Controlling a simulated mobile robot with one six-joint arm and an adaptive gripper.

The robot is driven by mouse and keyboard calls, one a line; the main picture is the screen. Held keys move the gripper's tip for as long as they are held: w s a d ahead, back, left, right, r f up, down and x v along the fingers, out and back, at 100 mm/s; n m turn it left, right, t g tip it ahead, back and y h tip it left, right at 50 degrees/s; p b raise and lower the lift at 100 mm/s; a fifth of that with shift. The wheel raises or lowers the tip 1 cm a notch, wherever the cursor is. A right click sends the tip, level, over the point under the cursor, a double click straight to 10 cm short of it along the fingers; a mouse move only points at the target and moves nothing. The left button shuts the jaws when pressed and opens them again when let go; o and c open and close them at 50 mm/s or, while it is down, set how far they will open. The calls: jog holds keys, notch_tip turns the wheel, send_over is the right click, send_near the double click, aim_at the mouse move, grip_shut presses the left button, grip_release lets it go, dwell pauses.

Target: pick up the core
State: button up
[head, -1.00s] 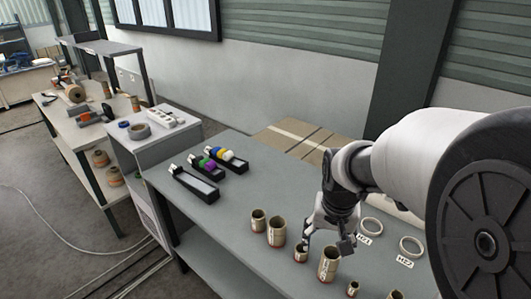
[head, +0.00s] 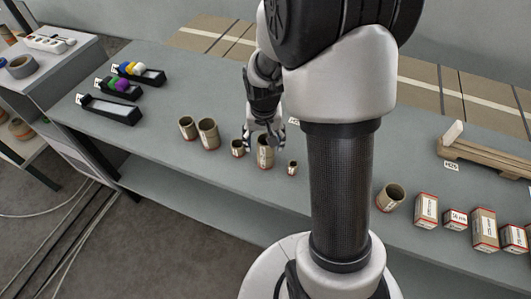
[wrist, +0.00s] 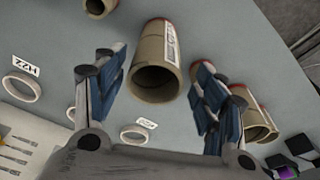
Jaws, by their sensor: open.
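Several brown cardboard cores stand upright on the grey table; the task does not say which one is meant. A tall core (head: 265,153) with a white label is directly under my gripper (head: 263,138) in the head view. In the wrist view the same core (wrist: 158,66) shows its open mouth between the two fingers of my gripper (wrist: 160,80). The fingers are open, one on each side, with visible gaps to the core in that view. A shorter core (head: 238,148) stands close to its left and a small thin one (head: 292,168) to its right.
Two more cores (head: 207,134) stand further left, and a wide one (head: 391,197) to the right beside several labelled boxes (head: 484,229). Black trays (head: 110,109) lie at the left. Flat rings (wrist: 22,87) lie near the core in the wrist view.

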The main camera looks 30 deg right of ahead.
jog(key=f, duration=0.1)
jog(key=f+b, duration=0.1)
jog(key=f, duration=0.1)
jog(key=f+b, duration=0.1)
jog(key=shift+d+f, duration=0.3)
jog(key=shift+d, duration=0.05)
jog(key=shift+w+f, duration=0.15)
jog(key=shift+f, duration=0.15)
jog(key=shift+r, duration=0.1)
jog(key=shift+c, duration=0.2)
jog(key=c, duration=1.1)
